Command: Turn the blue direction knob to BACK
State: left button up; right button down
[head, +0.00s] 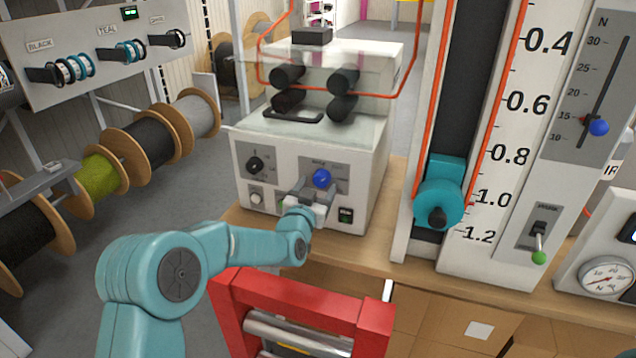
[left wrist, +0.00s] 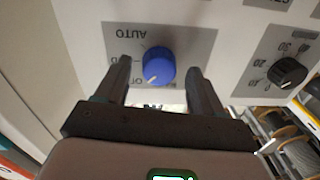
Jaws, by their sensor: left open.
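The blue direction knob (head: 322,177) is on a grey label plate on the front of the white machine. In the left wrist view the knob (left wrist: 159,66) shows close up, with a pale pointer mark toward its lower left. The lettering there is upside down and partly hidden, so I cannot tell which word the mark meets. My left gripper (head: 313,188) is open at the machine's front. In the wrist view its fingers (left wrist: 160,78) stand on either side of the knob, apart from it. My right gripper is not in view.
A black dial (head: 254,165) is left of the knob. A red frame (head: 300,300) stands in front of the bench. A tall scale (head: 500,150) with a teal slider (head: 438,200) rises at the right. Cable reels (head: 150,140) line the left.

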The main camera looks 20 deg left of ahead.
pick_arm(q)
jog(key=shift+w, duration=0.6)
jog(key=c, duration=1.1)
jog(key=shift+o, duration=0.2)
jog(key=shift+f+b, duration=0.1)
jog(key=shift+b, duration=0.2)
jog(key=n+b, duration=0.5)
jog(key=b, duration=0.3)
jog(key=shift+d+f+n+b, duration=0.1)
jog(key=shift+n+b, duration=0.2)
jog(key=shift+n, duration=0.1)
jog(key=shift+r+n+b, duration=0.25)
jog(key=shift+n+b, duration=1.25)
jog(key=shift+b, duration=0.05)
